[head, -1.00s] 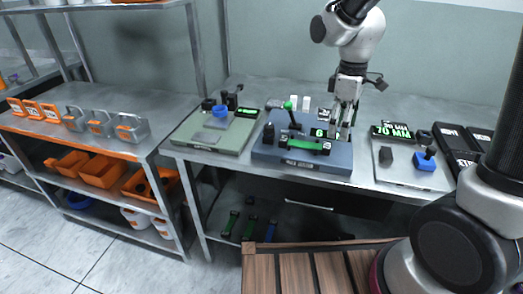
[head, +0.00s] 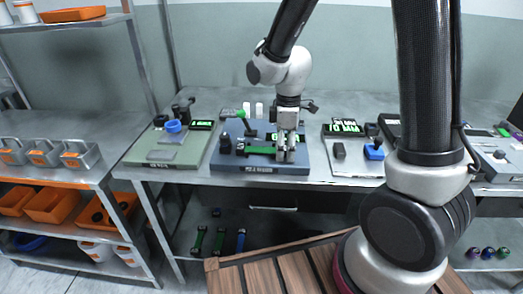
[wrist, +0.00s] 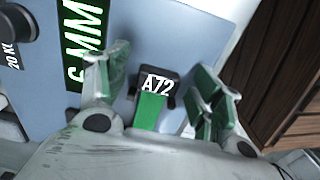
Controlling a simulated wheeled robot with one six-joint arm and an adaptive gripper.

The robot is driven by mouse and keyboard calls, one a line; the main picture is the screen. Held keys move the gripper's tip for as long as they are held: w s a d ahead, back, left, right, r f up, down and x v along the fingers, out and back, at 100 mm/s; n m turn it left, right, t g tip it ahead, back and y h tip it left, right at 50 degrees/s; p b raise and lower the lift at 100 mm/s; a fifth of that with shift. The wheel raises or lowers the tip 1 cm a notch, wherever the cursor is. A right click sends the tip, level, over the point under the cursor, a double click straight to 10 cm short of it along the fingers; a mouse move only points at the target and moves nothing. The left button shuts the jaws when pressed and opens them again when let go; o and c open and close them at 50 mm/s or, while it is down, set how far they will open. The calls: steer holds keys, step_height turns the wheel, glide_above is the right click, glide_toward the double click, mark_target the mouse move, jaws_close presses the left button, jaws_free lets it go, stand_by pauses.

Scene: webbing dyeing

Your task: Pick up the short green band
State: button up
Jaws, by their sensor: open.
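A short green band (head: 262,150) lies across the blue testing board (head: 228,160) on the bench, with dark end pieces. In the wrist view the green band (wrist: 149,112) runs to a black end piece marked A72 (wrist: 157,84). My gripper (head: 287,156) is open over the right end of the band. In the wrist view my gripper's fingers (wrist: 160,90) stand on either side of the band and its end piece, with gaps on both sides. The band's lower part is hidden by the gripper body in that view.
A lit 6 MM display (wrist: 82,40) is close to one finger. More green bands (head: 198,240) and a blue one (head: 240,240) lie on the lower shelf.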

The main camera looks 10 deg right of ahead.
steer(key=shift+c, duration=0.5)
steer(key=c, duration=1.1)
steer(key=shift+r, duration=0.1)
